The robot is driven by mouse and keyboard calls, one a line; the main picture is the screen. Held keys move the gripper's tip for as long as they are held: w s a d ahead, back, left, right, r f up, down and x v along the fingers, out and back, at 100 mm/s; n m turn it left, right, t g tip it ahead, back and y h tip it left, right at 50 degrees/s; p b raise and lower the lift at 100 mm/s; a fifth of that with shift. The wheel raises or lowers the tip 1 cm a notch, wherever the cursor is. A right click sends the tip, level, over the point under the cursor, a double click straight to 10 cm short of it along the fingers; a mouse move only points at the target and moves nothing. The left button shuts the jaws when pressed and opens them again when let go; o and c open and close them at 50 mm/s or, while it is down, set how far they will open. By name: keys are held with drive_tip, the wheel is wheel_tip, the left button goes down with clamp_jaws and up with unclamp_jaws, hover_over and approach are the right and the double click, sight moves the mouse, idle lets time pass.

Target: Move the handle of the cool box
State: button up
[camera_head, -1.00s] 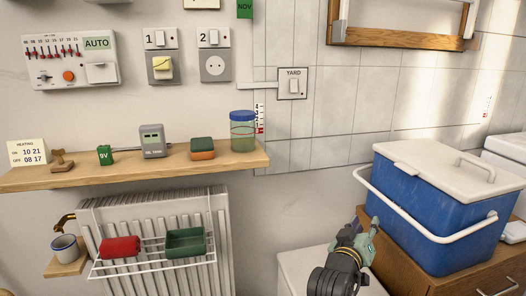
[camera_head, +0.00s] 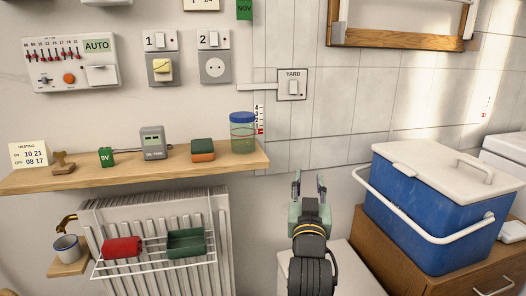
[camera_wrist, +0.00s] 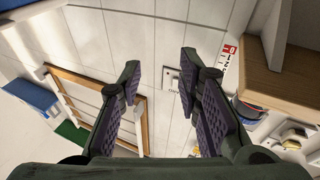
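The cool box (camera_head: 425,215) is blue with a white lid and stands on a brown wooden cabinet at the right of the head view. Its white handle (camera_head: 418,228) is a bar that hangs down across the front of the box. My gripper (camera_head: 309,178) is to the left of the box, apart from it, with its fingers pointing up toward the tiled wall. The fingers are spread with nothing between them. The wrist view also shows my gripper (camera_wrist: 161,85) open and empty. A blue object at the left of the wrist view is too unclear to name.
A wooden shelf (camera_head: 110,178) with a jar (camera_head: 242,135) and small items is left of my gripper, above a radiator (camera_head: 150,215) with a wire rack. A YARD switch (camera_head: 292,84) is on the wall. A white surface (camera_head: 350,272) lies below my gripper.

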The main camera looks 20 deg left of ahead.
drive_tip(key=s+a+r+n+t+y+p, duration=0.1)
drive_tip(key=s+a+r+n+y, duration=0.1)
drive_tip(key=s+a+r+y, duration=0.3)
drive_tip(key=s+a+r, duration=0.1)
drive_tip(key=a+r, duration=0.3)
drive_tip(key=shift+n+y, duration=0.3)
drive_tip(key=shift+n, duration=0.1)
drive_tip(key=shift+a, duration=0.1)
